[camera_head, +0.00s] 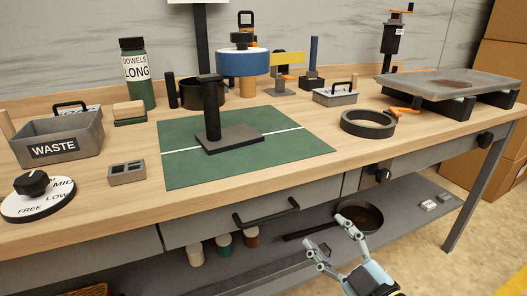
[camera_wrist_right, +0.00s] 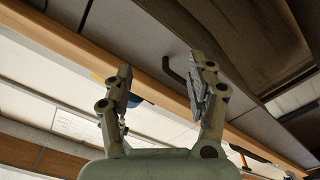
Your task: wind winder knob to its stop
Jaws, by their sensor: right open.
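No part carries a winder label, so I cannot tell for sure which knob is the winder knob. A black device with an orange crank (camera_head: 393,36) stands at the back right. My right gripper (camera_head: 330,236) is open and empty, in front of the bench below the drawer handle. It also shows in the wrist view (camera_wrist_right: 161,72). My left gripper is out of view.
A drawer handle (camera_head: 266,213) juts from the bench front near my right gripper. A pan (camera_head: 358,216) and several small pots lie on the lower shelf. A green mat (camera_head: 275,153) bears a black post (camera_head: 211,110). A WASTE bin (camera_head: 88,140) stands at left.

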